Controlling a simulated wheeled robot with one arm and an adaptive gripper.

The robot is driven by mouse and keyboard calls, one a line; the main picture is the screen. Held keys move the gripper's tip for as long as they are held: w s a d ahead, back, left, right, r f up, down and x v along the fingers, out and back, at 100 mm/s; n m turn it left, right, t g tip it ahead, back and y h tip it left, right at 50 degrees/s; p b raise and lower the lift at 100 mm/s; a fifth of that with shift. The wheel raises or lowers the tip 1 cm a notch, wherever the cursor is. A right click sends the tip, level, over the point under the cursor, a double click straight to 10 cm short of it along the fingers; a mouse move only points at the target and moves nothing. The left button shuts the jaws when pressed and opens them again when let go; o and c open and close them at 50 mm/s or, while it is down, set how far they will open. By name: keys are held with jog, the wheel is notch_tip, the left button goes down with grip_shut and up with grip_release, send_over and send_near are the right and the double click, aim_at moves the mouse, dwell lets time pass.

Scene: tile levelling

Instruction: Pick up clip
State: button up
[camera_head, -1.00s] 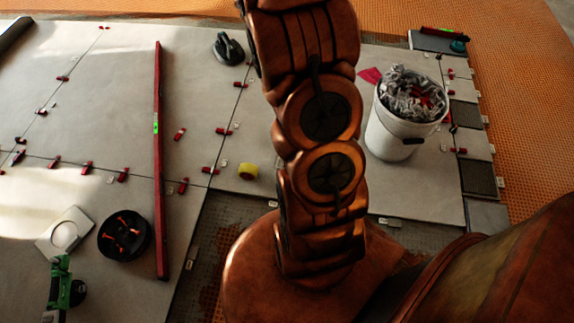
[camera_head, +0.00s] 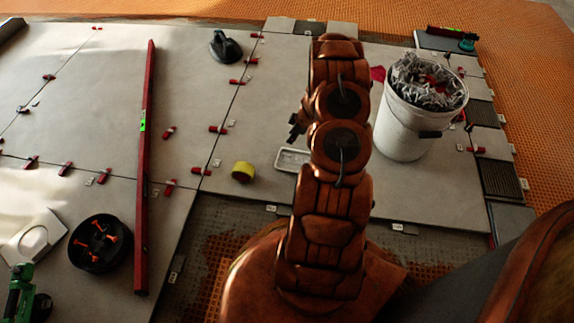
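Small pale clips stand along the tile seams, such as one clip (camera_head: 216,162) left of the yellow roll and another (camera_head: 102,176) at the left. Red wedges lie near them, such as one wedge (camera_head: 168,132) right of the red level and another (camera_head: 218,129) at the seam. Which clip is meant, I cannot tell. My arm stands upright in the middle. A small dark part, which looks like my gripper (camera_head: 297,127), sticks out to the left of it, above the tiles. Most of it is hidden behind my arm, so its fingers and any hold do not show.
A white bucket (camera_head: 396,128) of crumpled material stands right of my arm. A yellow roll (camera_head: 243,171), a white tray (camera_head: 291,160), a long red level (camera_head: 146,150), a black dish of orange pieces (camera_head: 75,250), a green tool (camera_head: 19,292) and a black suction cup (camera_head: 225,46) lie around.

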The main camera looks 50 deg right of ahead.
jog(key=y+b, duration=0.1)
send_over(287, 155)
jog(key=s+d, duration=0.2)
jog(key=s, duration=0.1)
notch_tip(287, 155, down, 5)
jog(key=shift+w+b+x, duration=0.15)
jog(key=shift+b+x, duration=0.85)
jog(key=shift+x, duration=0.9)
jog(key=shift+w+b+x, duration=0.1)
jog(key=shift+b+x, duration=0.9)
jog(key=shift+x, duration=0.85)
jog(key=shift+a+r, duration=0.2)
jog(key=shift+r, duration=0.05)
jog(key=shift+c, duration=0.4)
grip_shut()
